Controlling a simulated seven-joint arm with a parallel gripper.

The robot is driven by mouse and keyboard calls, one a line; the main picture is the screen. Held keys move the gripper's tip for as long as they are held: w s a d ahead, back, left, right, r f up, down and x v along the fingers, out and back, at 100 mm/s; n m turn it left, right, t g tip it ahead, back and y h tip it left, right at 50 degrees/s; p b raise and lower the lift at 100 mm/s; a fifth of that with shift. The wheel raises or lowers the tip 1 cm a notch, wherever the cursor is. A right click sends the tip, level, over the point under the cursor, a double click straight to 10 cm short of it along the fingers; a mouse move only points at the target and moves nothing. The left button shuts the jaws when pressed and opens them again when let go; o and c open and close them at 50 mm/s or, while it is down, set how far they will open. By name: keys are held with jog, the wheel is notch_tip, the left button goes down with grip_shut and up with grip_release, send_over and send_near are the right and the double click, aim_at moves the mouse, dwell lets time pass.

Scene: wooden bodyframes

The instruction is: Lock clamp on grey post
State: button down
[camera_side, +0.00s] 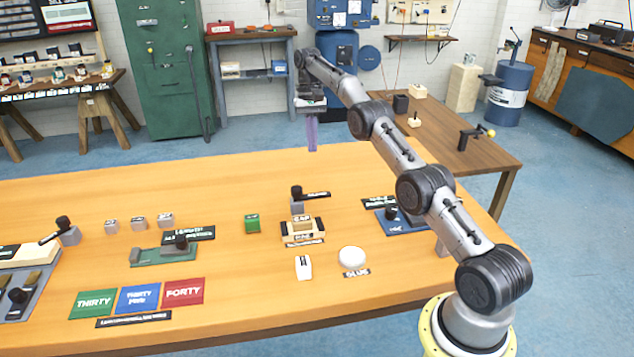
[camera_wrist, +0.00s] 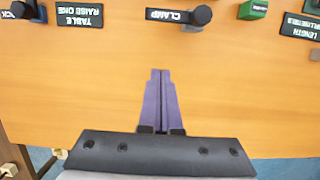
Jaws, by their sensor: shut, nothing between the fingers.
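The clamp is a grey post (camera_side: 297,206) with a black knob (camera_side: 296,191) and a black lever labelled CLAMP (camera_side: 316,195) reaching to the right, behind the wooden block stack in the side view. In the wrist view its black knob (camera_wrist: 201,15) and CLAMP label (camera_wrist: 170,16) show near the top edge, with the post partly hidden under the knob. My gripper (camera_side: 312,148) has purple fingers pointing down, shut and empty, in the air near the table's far edge and apart from the clamp. The closed fingertips (camera_wrist: 160,72) show over bare wood in the wrist view.
A green block (camera_side: 252,224) stands left of the clamp. A wooden block stack (camera_side: 301,230) is in front of it, and a blue fixture (camera_side: 402,221) with a black knob is to the right. Another black-handled grey post (camera_side: 70,236) stands far left. The table's far strip is clear.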

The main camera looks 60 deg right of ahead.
jog(key=x, duration=0.8)
jog(key=shift+s+a+f, duration=0.1)
jog(key=shift+s+f, duration=0.05)
jog(key=shift+f, duration=0.15)
jog(key=shift+s+a+f, duration=0.35)
jog(key=shift+s+a, duration=1.1)
